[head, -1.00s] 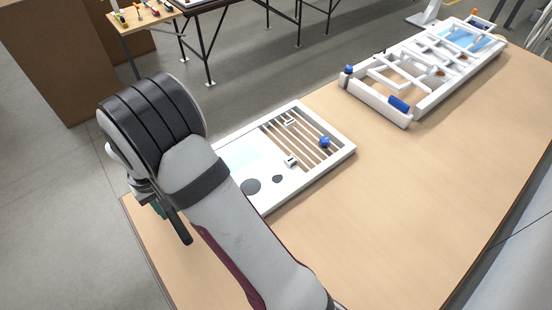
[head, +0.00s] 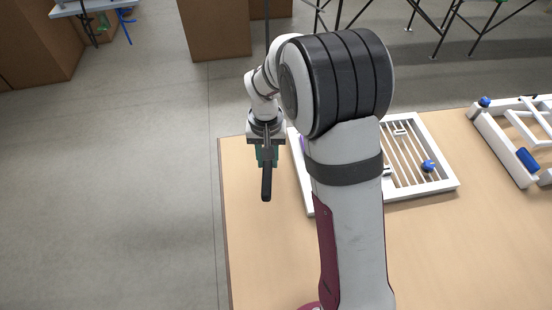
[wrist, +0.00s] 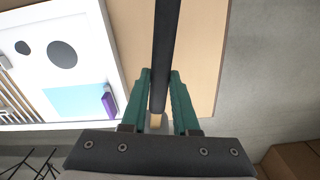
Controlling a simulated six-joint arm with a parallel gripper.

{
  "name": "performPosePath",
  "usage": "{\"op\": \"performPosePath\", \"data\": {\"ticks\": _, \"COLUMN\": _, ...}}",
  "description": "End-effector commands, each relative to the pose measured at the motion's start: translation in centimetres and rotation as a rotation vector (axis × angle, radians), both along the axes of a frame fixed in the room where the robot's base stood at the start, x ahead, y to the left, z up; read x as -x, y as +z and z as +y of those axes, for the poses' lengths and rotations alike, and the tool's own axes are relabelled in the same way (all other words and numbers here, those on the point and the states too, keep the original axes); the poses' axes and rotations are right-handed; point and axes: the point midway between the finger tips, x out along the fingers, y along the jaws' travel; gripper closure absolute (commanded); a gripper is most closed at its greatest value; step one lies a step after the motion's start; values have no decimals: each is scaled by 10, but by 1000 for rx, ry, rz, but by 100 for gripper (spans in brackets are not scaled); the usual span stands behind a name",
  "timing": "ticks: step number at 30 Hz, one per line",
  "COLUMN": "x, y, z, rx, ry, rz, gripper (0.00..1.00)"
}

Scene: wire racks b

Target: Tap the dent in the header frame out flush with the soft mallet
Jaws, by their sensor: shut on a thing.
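My gripper (head: 267,152) has teal fingers shut on a long dark handle (head: 267,183). It is near the table's left edge, left of a white frame. In the wrist view the handle (wrist: 162,45) runs up from between the fingers (wrist: 160,82). I take it for the mallet's handle; no mallet head is clearly seen. The white slatted frame (head: 425,191) lies flat on the table, partly hidden by my arm. In the wrist view this frame (wrist: 88,25) shows dark round spots and a light-blue patch. I cannot tell whether it is the header frame or where the dent is.
A purple block (wrist: 109,104) is at the slatted frame's edge. A larger white frame (head: 503,147) with a blue roller (head: 527,159) lies at right. The front of the wooden table (head: 450,250) is clear. Brown boxes (head: 215,28) stand behind.

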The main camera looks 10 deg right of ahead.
Motion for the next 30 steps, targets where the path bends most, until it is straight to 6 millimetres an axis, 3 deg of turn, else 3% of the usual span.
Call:
{"op": "performPosePath", "data": {"ticks": 6, "x": 40, "y": 42, "z": -57, "rx": 0, "ry": -489, "rz": -6, "gripper": 100}}
{"op": "performPosePath", "data": {"ticks": 12, "x": 74, "y": 61, "z": -86, "rx": 0, "ry": -819, "rz": -4, "gripper": 100}}
{"op": "performPosePath", "data": {"ticks": 23, "x": 78, "y": 61, "z": -88, "rx": 2, "ry": -861, "rz": -5, "gripper": 100}}
{"op": "performPosePath", "data": {"ticks": 30, "x": 78, "y": 35, "z": -88, "rx": 4, "ry": -860, "rz": -2, "gripper": 100}}
